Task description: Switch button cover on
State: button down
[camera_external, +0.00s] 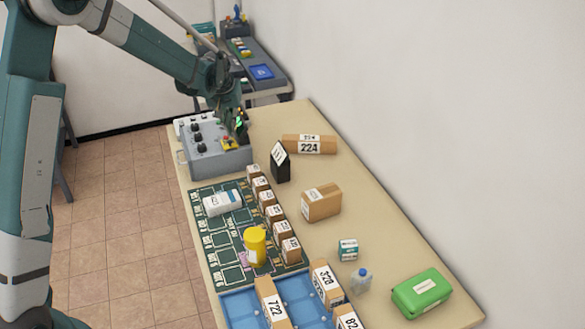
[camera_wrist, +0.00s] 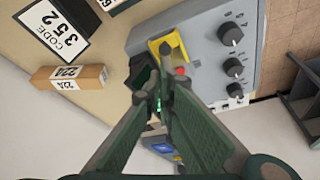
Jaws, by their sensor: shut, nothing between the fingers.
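The grey control box (camera_external: 222,160) stands at the far end of the table and also shows in the wrist view (camera_wrist: 207,60). It carries a yellow button cover (camera_wrist: 184,48) with a red button (camera_wrist: 180,71) showing beside it. The yellow part also shows in the external view (camera_external: 230,146). My gripper (camera_external: 241,130) is at the right side of the box, close to the yellow cover. In the wrist view its fingers (camera_wrist: 163,80) are shut and empty and hide part of the cover. I cannot tell whether they touch it or the cover's exact angle.
Several black knobs (camera_wrist: 231,34) sit on the box. A black stand (camera_external: 281,165) with a code label and a parcel marked 224 (camera_external: 309,145) lie nearby. A mat (camera_external: 215,239) with a yellow container (camera_external: 255,247) and several small boxes is nearer. A wall runs along the right.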

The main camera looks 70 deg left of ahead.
jog(key=p+v, duration=0.1)
jog(key=v, duration=0.6)
jog(key=shift+r+p, duration=0.15)
jog(key=shift+p, duration=0.15)
dwell(0.3)
